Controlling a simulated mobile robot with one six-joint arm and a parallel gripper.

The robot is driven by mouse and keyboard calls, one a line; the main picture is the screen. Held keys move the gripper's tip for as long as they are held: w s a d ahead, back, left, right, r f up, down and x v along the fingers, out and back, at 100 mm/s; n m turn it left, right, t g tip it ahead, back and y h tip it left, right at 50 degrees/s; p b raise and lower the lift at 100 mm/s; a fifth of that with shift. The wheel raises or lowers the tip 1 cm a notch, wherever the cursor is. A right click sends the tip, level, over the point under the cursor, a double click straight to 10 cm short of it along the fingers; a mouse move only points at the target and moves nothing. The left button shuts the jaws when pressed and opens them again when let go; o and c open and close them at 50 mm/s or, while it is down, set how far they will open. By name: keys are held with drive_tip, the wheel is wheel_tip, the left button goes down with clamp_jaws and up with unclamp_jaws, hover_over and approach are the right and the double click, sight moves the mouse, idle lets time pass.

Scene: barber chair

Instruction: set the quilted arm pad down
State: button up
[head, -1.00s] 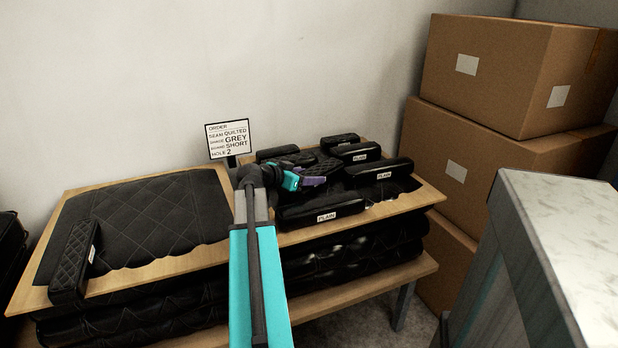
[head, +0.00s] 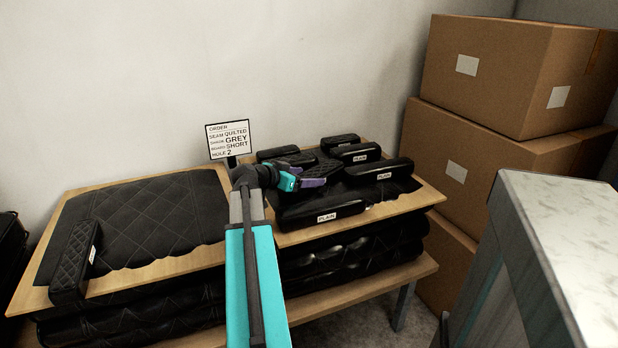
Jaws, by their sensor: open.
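A black quilted arm pad (head: 72,262) with a small white label lies along the left edge of the left board, on and beside a black quilted sheet (head: 145,215). My gripper (head: 318,183) is open over the right board, among several black pads. Another quilted-looking pad (head: 325,168) lies right by its fingertips. I cannot tell whether they touch it. Pads labelled PLAIN lie at the front (head: 322,215), right (head: 380,171) and back (head: 358,153) of this group. The wrist and forearm hide part of the right board's left side.
Stacked cardboard boxes (head: 485,70) stand at the right. A pale-topped grey block (head: 570,235) is at the front right. More black padding lies under the boards.

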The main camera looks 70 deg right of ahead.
drive_tip(key=v, duration=1)
drive_tip(key=shift+a+r+p, duration=0.1)
drive_tip(key=shift+a+p, duration=0.05)
drive_tip(key=shift+p, duration=0.15)
drive_tip(key=shift+o, duration=0.3)
drive_tip(key=shift+r, duration=0.1)
drive_tip(key=p, duration=0.3)
drive_tip(key=shift+s+r, duration=0.1)
drive_tip(key=shift+r, duration=0.3)
drive_tip(key=shift+s+d+r+y+p, duration=0.15)
drive_tip(key=shift+d+r+y+p, duration=0.15)
drive_tip(key=shift+p, duration=0.9)
drive_tip(key=shift+s+t+p, duration=0.1)
drive_tip(key=shift+t+p, duration=0.2)
drive_tip(key=shift+p, duration=0.5)
drive_tip(key=shift+d+f, duration=0.1)
drive_tip(key=shift+f+y, duration=0.15)
drive_tip(key=shift+y, duration=0.15)
drive_tip(key=shift+s+d, duration=0.1)
drive_tip(key=shift+x, duration=4.2)
